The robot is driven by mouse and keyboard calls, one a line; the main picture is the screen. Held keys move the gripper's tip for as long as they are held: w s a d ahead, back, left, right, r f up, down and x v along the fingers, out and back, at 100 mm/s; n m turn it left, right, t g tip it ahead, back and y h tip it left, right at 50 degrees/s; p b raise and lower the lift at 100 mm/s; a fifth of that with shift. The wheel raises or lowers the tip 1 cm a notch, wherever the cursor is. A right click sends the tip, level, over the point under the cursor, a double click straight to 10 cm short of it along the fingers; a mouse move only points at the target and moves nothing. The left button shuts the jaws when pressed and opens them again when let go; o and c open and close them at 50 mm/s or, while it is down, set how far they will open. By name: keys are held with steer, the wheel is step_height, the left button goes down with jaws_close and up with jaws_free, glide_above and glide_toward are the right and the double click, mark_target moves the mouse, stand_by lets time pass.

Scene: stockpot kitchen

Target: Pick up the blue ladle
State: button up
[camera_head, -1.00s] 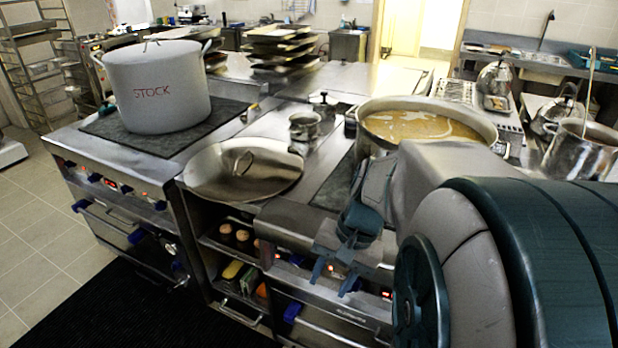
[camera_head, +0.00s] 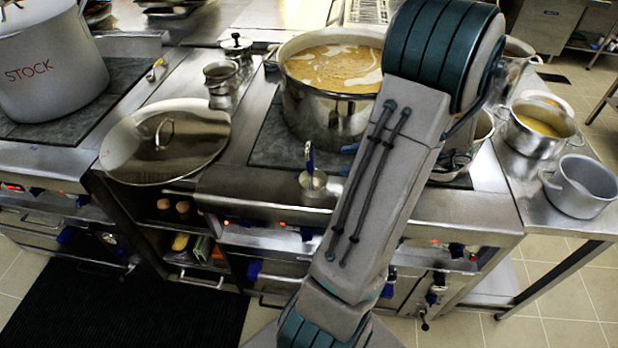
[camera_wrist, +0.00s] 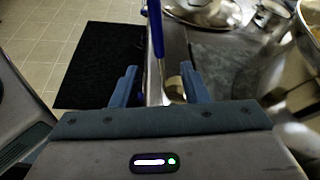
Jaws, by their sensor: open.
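The blue ladle (camera_head: 311,166) shows in the head view on the front steel ledge of the range, before the big soup pot. Its blue handle stands up and its round metal bowl is at the bottom. In the wrist view, the ladle's blue handle (camera_wrist: 156,30) rises beyond my gripper (camera_wrist: 158,78), in line with the gap between the two blue fingers. The fingers are apart with nothing gripped. In the head view, the fingertips of my gripper (camera_head: 345,160) show just right of the ladle, partly hidden by my arm.
The soup pot (camera_head: 332,112) stands on the hob behind the ladle. A large lid (camera_head: 150,160) lies left of it, with the white stock pot (camera_head: 45,65) farther left. Smaller pots (camera_head: 578,188) stand on the right counter. Floor with a black mat (camera_head: 120,305) is clear in front.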

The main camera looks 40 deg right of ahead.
mark_target(311, 167)
steer(key=p+x, duration=0.3)
steer(key=x, duration=1)
steer(key=shift+f, duration=0.35)
steer(key=shift+s+d, duration=0.1)
jaws_close()
